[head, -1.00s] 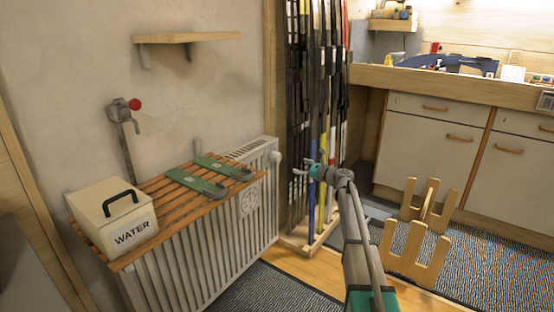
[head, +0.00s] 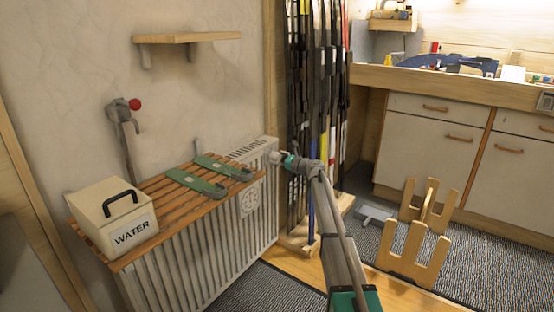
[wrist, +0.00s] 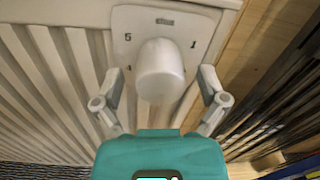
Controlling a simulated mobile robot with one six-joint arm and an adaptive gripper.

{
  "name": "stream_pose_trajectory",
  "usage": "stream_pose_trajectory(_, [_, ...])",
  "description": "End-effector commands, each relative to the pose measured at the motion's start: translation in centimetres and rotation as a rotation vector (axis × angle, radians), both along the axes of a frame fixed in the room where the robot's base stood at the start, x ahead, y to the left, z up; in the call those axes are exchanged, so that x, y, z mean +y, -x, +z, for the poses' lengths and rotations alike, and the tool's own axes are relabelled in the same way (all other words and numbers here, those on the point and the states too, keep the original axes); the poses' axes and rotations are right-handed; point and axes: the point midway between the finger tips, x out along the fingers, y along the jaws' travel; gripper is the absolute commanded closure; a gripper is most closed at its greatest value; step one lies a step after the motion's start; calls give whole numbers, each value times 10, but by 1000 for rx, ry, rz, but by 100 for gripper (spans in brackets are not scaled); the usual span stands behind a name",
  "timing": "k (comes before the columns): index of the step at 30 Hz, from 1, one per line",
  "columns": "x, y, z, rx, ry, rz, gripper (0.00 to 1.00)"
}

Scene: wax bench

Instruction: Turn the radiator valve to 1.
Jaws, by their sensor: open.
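The radiator valve is a white rounded knob (wrist: 160,72) in the wrist view, in front of a pale plate (wrist: 205,25) marked 5 on the left and 1 on the right. In the head view the knob (head: 274,157) sits at the radiator's upper right end, partly behind my gripper (head: 281,159). In the wrist view my gripper (wrist: 160,96) is open, with one finger on each side of the knob. Gaps show between the fingers and the knob. The knob's setting cannot be read.
The white radiator (head: 215,235) carries a slatted wooden shelf (head: 150,190) with a WATER box (head: 113,215) and two green bars (head: 195,182). Skis (head: 318,100) stand close to the right of the valve. A wooden stand (head: 410,250) is on the floor at right.

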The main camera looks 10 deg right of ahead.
Motion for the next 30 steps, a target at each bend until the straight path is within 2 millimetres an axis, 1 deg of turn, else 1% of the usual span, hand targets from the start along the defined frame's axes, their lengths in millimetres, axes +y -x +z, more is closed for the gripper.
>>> stream_pose_trajectory(9, [1,-1,0,0,0,0,8])
stream_pose_trajectory(11, [1,-1,0,0,0,0,17])
stream_pose_trajectory(12, [1,-1,0,0,0,0,25])
stream_pose_trajectory(17, [1,-1,0,0,0,0,54])
stream_pose_trajectory(21, [1,-1,0,0,0,0,80])
stream_pose_trajectory(23, [1,-1,0,0,0,0,90])
stream_pose_trajectory(30, [1,-1,0,-10,9,0,90])
